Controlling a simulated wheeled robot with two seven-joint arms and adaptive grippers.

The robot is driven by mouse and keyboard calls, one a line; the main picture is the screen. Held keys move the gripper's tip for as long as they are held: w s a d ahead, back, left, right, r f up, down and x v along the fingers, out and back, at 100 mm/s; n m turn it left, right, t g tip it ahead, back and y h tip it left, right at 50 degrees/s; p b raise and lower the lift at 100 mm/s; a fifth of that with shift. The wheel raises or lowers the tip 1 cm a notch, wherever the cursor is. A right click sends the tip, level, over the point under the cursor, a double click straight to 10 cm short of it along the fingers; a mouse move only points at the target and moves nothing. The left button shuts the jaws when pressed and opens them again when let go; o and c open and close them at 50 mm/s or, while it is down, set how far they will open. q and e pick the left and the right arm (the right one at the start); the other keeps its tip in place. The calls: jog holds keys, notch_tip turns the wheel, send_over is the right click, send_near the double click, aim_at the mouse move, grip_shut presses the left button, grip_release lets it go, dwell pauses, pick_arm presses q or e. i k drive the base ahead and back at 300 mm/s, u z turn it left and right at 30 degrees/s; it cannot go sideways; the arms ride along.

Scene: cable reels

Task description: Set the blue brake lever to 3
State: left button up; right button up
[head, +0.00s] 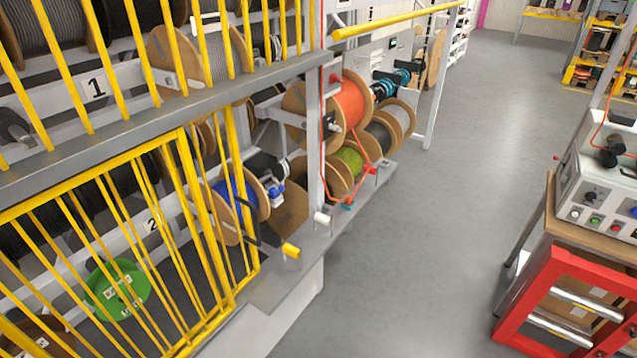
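A small blue part (275,189), which looks like the blue brake lever, sits on a light bracket beside a wooden reel of blue cable (229,192), left of the picture's middle. It is too small to read its setting, and no scale numbers are legible on it. Neither of my grippers is in view.
A yellow barred cage (190,185) encloses reels at left. Orange (350,106) and green (348,160) reels stand right of a grey post (314,130). A control box (603,195) on a red-framed bench (560,275) stands at right. The grey floor (430,230) between is clear.

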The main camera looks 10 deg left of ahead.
aim_at(281, 188)
jog(key=z, duration=0.1)
jog(key=i, duration=0.7)
jog(key=u, duration=0.55)
jog(key=i, duration=0.6)
jog(key=u, duration=0.5)
